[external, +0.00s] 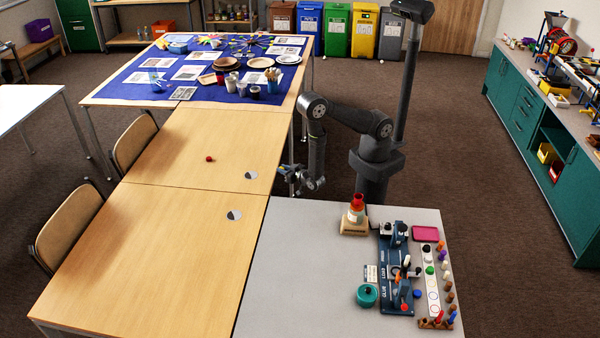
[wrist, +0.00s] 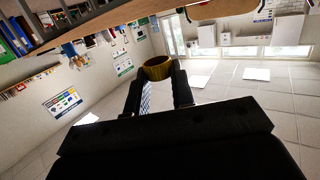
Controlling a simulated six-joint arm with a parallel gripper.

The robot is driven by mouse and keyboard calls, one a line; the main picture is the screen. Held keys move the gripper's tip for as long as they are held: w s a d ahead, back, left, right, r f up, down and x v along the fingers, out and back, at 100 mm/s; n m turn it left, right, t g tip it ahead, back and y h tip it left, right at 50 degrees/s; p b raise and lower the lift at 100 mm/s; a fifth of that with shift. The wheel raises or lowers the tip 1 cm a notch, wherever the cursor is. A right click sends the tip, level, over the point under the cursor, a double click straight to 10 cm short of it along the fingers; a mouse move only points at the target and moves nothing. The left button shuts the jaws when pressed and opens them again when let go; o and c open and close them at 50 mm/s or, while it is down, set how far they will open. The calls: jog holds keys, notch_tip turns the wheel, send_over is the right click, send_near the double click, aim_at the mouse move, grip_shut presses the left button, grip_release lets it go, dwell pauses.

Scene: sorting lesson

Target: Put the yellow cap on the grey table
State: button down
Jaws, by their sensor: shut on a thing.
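In the wrist view my gripper (wrist: 160,80) is shut on the yellow cap (wrist: 157,70), which looks like a short dark-yellow ring at the fingertips. In the external view my gripper (external: 304,183) is by the right edge of the wooden tables, beyond the grey table's far left corner. The cap cannot be made out there. The grey table (external: 305,265) is at the front, right of the wooden tables, with its left part bare.
On the grey table stand a wooden block with a red-topped jar (external: 355,215), a blue rack (external: 397,280), a teal pot (external: 367,295), a pink tray (external: 425,233) and a white strip with coloured pieces (external: 432,280). A red piece (external: 209,159) lies on the wooden table (external: 150,235).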

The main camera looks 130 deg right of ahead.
jog(key=w+a+r+n+t+y, duration=0.35)
jog(key=w+r+n+t, duration=0.3)
jog(key=w+r, duration=0.6)
jog(key=w+a+f+n+t+y, duration=0.1)
jog(key=a+f+n+t+y, duration=0.1)
jog(key=a+y, duration=0.4)
jog(key=w+a+f+n+t+y, duration=0.2)
jog(key=a+n+y, duration=0.4)
jog(key=a, duration=0.8)
jog(key=shift+w+a+f+n+t, duration=0.25)
jog(key=shift+f+n+t, duration=0.3)
jog(key=shift+t, duration=0.7)
jog(key=shift+r+y, duration=0.15)
jog(key=shift+y, duration=0.1)
